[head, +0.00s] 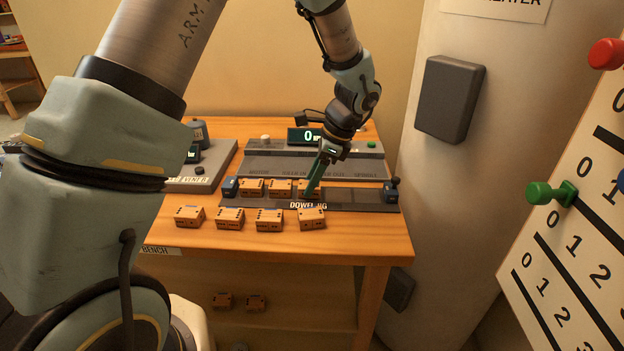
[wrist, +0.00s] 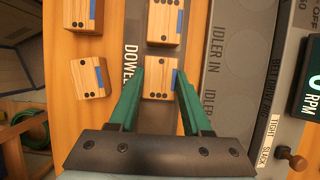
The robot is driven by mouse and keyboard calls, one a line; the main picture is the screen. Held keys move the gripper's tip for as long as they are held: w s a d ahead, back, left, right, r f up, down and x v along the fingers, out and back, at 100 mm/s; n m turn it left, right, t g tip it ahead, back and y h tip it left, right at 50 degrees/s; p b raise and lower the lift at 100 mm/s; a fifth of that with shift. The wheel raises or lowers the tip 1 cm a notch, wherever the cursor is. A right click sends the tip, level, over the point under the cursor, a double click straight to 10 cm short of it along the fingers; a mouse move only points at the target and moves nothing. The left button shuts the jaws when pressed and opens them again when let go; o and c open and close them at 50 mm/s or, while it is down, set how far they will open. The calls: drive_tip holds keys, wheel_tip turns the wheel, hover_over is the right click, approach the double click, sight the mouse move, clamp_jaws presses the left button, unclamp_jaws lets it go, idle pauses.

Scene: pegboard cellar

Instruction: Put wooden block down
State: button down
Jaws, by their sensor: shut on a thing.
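The wooden block (wrist: 161,92) is a light orange-brown block with dark dots and a blue strip. It sits between the green fingers of my gripper (wrist: 160,76) in the wrist view. In the head view my gripper (head: 309,190) points down at the dowel jig (head: 350,198), a dark strip on the bench, and its fingers partly hide the block. The block is at the jig, in line with two similar blocks (head: 252,187) (head: 280,187) to its left. I cannot tell whether its underside touches the jig. My gripper is shut on it.
Several similar blocks (head: 229,219) stand in a row on the wooden bench (head: 350,245) in front of the jig. A grey panel with a lit display (head: 305,136) lies behind.

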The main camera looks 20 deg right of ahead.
drive_tip(key=shift+f, duration=0.15)
drive_tip(key=shift+c, duration=1.7)
unclamp_jaws()
drive_tip(key=b+v, duration=0.2)
drive_tip(key=v, duration=1)
drive_tip(key=a+f+n+h, duration=0.1)
drive_tip(key=a+n, duration=0.6)
drive_tip(key=a, duration=0.4)
drive_tip(key=s+a+f+n+h, duration=0.1)
drive_tip(key=a+f+n+h, duration=0.1)
drive_tip(key=a+n, duration=0.5)
drive_tip(key=s+a+f+n+h, duration=0.1)
drive_tip(key=a+n, duration=0.7)
drive_tip(key=a, duration=0.8)
drive_tip(key=shift+a+f, duration=0.25)
drive_tip(key=shift+f, duration=0.45)
